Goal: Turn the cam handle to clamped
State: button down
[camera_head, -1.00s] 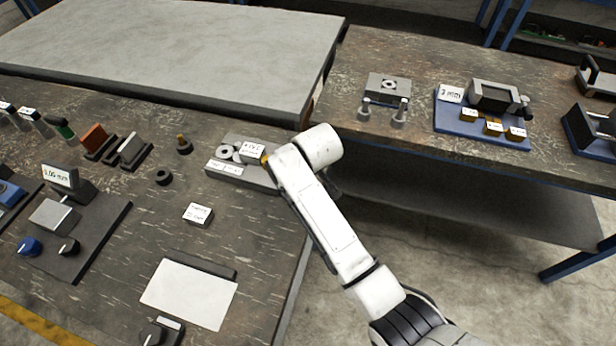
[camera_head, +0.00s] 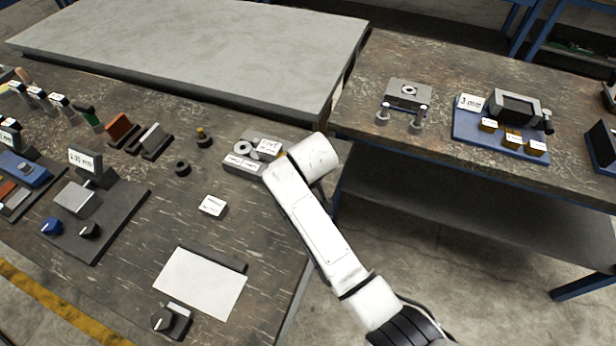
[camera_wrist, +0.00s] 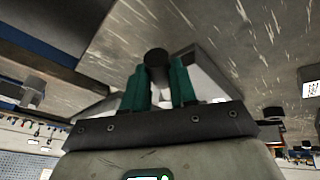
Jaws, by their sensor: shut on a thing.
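In the head view a grey fixture block (camera_head: 237,166) with a pale ring and white labels sits on the near bench by its right edge. My white arm (camera_head: 320,230) reaches over its right side and hides part of it; my gripper's fingers are hidden there. In the wrist view my gripper (camera_wrist: 160,80) has its two green fingers on either side of a dark round-ended handle (camera_wrist: 156,58), shut on it. The handle looks like the cam handle, but its angle and whether it stands at clamped cannot be told.
A small white labelled block (camera_head: 212,206) and a white sheet (camera_head: 200,283) lie in front of the fixture. A dark ring (camera_head: 182,168) and a yellow-topped peg (camera_head: 203,138) stand left. A gap separates this bench from the right bench (camera_head: 440,75).

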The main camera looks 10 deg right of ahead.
jog(key=c, duration=0.9)
grip_release()
jog(key=shift+r, duration=0.1)
jog(key=v, duration=1)
jog(key=shift+r, duration=0.25)
jog(key=shift+s, duration=0.1)
jog(key=s+d+f+m+g, duration=0.1)
jog(key=s+d+f, duration=0.3)
jog(key=s, duration=0.7)
jog(key=s+d+f+m+g, duration=0.1)
jog(key=s+d+f+m, duration=0.1)
jog(key=s+d, duration=0.6)
jog(key=s+d+f+m+g, duration=0.2)
jog(key=s+d+f, duration=0.3)
jog(key=s, duration=1)
jog(key=shift+s+d+f, duration=0.4)
jog(key=shift+d, duration=0.15)
